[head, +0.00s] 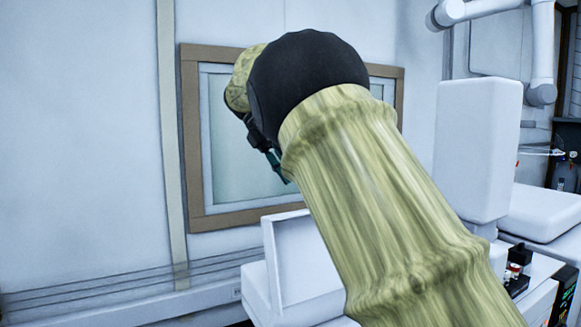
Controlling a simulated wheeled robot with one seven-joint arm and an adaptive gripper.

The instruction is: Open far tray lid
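My arm fills the middle of the view. My gripper (276,166) shows only in part past the black wrist joint, as dark and teal pieces in front of the framed panel. Most of it is hidden behind my arm, so I cannot tell if its fingers are open or shut. Below it, a white upright panel (295,255) stands slightly tilted on a white unit (258,290). It may be a tray lid, but I cannot tell if it is the far one. The gripper appears above this panel and apart from it. No tray interior shows.
A brown-framed panel (190,140) is on the wall behind. A tall white block (476,150) stands right of my arm, with another white unit (545,212) beside it. Small dark-capped items (517,268) sit at lower right. A white jointed arm (542,50) is at upper right.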

